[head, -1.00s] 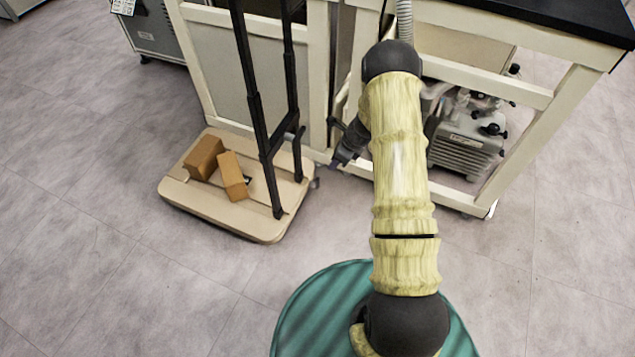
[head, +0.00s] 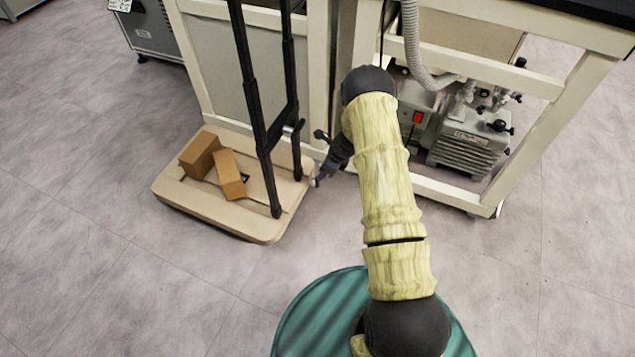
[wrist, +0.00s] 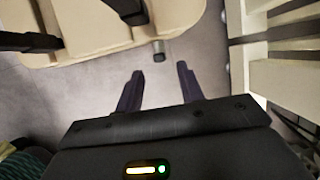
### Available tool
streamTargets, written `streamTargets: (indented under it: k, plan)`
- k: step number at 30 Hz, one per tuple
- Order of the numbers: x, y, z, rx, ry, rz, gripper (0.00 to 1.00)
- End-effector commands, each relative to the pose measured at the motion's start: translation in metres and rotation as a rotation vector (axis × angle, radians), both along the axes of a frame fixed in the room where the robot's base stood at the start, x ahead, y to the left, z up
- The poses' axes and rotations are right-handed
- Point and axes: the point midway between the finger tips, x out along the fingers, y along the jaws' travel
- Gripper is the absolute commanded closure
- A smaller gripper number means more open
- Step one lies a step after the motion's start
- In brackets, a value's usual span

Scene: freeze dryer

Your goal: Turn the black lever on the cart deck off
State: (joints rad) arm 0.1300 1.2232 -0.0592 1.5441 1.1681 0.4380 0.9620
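The cart deck (head: 215,219) is a beige platform with rounded corners, and it also shows at the top of the wrist view (wrist: 95,54). A small dark piece (head: 246,178) lies on the deck beside a brown box; it may be the black lever, but it is too small to tell its position. My gripper (head: 318,180) is low beside the deck's right edge. In the wrist view its two dark fingers (wrist: 157,70) are apart with nothing between them. A small grey fitting (wrist: 158,51) sticks out from the deck's edge just ahead of the fingertips.
Two brown boxes (head: 200,155) (head: 229,174) lie on the deck. The black cart handle (head: 250,90) rises between them and my gripper. A white bench frame (head: 450,195) with a pump (head: 468,140) under it stands at right. Floor in front is clear.

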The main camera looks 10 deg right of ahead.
Motion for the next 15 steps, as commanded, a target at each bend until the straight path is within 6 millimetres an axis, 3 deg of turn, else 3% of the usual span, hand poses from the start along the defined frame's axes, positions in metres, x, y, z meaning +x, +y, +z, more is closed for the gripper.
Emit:
streamTargets:
  k: [1,6,15]
  plan:
    - [0.002,0.004,-0.015,0.0,0.0,0.001,0.62]
    - [0.008,0.012,-0.042,0.001,0.001,0.0,0.62]
    - [0.016,0.021,-0.065,0.001,-0.001,-0.002,0.62]
